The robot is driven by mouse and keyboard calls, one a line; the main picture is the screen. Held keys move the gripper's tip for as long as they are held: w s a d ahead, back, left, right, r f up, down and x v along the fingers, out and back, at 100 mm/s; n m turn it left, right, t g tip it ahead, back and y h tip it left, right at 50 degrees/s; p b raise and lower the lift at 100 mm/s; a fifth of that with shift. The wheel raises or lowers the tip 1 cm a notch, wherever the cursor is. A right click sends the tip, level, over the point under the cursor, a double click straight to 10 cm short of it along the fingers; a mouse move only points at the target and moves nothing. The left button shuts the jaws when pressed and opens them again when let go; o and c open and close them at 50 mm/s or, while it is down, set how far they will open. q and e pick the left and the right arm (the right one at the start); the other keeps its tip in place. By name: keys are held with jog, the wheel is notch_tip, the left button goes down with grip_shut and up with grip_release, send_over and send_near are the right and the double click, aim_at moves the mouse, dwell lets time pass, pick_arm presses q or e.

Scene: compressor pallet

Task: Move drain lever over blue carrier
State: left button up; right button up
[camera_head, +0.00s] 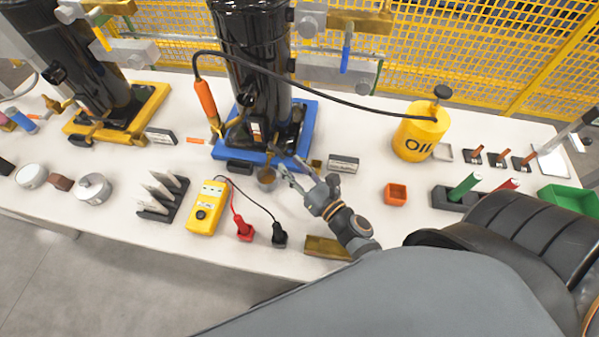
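The blue carrier (309,123) lies at the middle back of the white table, under a tall black cylinder (258,60). I cannot clearly single out the drain lever; small dark parts crowd the carrier's front edge. My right gripper (286,164) reaches in from the lower right, with its fingers at the front right edge of the carrier. The fingertips are small and overlap the dark parts, so I cannot tell whether they hold anything. A small brownish cup (267,179) is just left of the fingers. My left gripper is out of view.
A yellow carrier (152,107) with another black cylinder stands at the left. A yellow oil can (419,137) stands at the right, beyond an orange box (396,194).

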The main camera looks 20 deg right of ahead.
jog(key=shift+v, duration=1.55)
